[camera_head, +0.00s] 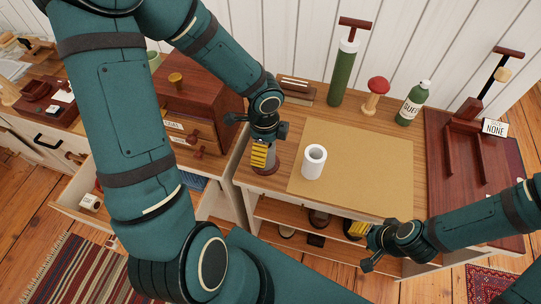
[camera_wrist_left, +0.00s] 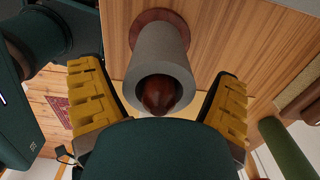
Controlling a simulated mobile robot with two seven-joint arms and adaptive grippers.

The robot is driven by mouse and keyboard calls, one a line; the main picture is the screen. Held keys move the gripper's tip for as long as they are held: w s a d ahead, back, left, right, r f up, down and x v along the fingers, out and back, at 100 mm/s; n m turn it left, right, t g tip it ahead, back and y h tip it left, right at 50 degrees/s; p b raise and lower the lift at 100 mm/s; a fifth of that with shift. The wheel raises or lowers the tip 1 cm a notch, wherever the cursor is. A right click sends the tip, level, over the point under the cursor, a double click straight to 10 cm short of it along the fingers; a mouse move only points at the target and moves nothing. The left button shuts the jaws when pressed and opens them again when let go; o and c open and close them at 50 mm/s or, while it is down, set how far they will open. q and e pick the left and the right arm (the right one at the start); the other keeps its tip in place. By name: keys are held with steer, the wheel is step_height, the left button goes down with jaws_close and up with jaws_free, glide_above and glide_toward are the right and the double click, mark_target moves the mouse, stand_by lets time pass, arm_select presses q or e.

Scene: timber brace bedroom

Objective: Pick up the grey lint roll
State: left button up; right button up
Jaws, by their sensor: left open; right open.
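The grey lint roll (camera_wrist_left: 160,52) stands upright on a round dark-red base, around a brown wooden peg whose tip shows in its open end. In the head view the roll (camera_head: 271,160) is mostly hidden behind my left gripper (camera_head: 262,154), at the left of the wooden worktop. My left gripper is open, with its yellow fingers (camera_wrist_left: 158,108) on either side of the roll's near end in the left wrist view. I cannot tell whether they touch it. My right gripper (camera_head: 359,230) is open and empty at the worktop's front edge.
A white roll (camera_head: 314,161) stands on a tan mat (camera_head: 360,170) right of the grey roll. Behind are a green roller (camera_head: 343,75), a red-topped mushroom shape (camera_head: 375,95) and a green bottle (camera_head: 413,102). A brown wooden box (camera_head: 200,105) is at the left.

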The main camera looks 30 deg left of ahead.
arm_select(q)
steer(key=shift+f, duration=0.35)
steer(key=shift+s+r, duration=0.1)
steer(key=shift+c, duration=0.8)
steer(key=c, duration=1.1)
